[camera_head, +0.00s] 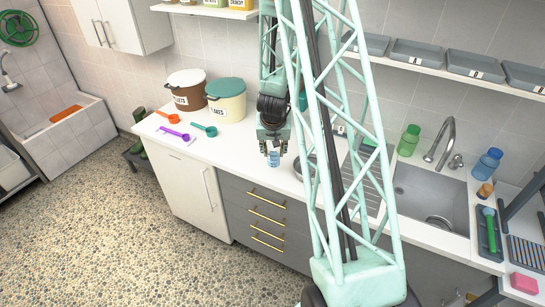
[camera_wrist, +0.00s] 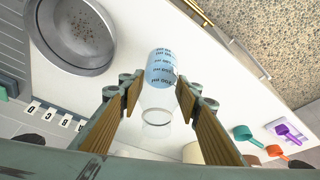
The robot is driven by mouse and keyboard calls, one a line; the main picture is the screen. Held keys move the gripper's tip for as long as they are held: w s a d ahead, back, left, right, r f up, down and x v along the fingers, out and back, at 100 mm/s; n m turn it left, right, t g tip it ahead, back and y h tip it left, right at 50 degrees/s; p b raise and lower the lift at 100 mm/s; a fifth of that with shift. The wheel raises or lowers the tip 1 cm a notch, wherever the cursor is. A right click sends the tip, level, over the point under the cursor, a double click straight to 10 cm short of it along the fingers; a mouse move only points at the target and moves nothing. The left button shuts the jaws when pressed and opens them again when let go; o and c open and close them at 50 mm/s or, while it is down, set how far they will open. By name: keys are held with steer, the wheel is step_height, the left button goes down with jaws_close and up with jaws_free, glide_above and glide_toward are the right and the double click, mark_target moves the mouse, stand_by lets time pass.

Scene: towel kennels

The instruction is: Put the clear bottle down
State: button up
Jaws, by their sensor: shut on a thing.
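The clear bottle (camera_wrist: 161,70) has a pale blue label band with dark print and a transparent round end nearer the wrist camera. My gripper (camera_wrist: 157,94) is shut on it, with one wood-coloured finger on each side. In the head view my gripper (camera_head: 273,150) points down over the white counter (camera_head: 235,139), near its front edge.
A metal bowl (camera_wrist: 72,38) lies close beside the bottle. Orange, teal and purple scoops (camera_head: 175,133) lie to the left, before two labelled bins (camera_head: 226,104). A sink (camera_head: 428,191), a green bottle (camera_head: 409,140) and a blue bottle (camera_head: 486,165) are to the right.

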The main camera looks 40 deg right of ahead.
mark_target(273, 156)
steer(key=shift+w, duration=0.4)
steer(key=shift+f, duration=1.8)
steer(key=shift+f, duration=0.1)
steer(key=o, duration=1)
steer(key=shift+v, duration=1.35)
steer(key=shift+p+v, duration=1.1)
steer(key=shift+v, duration=3.65)
